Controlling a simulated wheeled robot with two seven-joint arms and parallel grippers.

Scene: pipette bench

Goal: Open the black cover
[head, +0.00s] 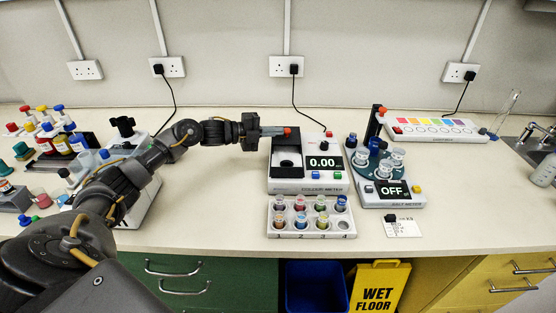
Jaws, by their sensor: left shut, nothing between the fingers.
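The colour meter (323,185) stands at the middle of the bench, its display reading 0.00. My right gripper is not in view.
A white rack (312,228) of coloured vials stands in front of the meter. A second meter reading OFF (390,194) is to the right, with a colour strip device (435,131) behind. Bottles crowd the left, partly behind my arm.

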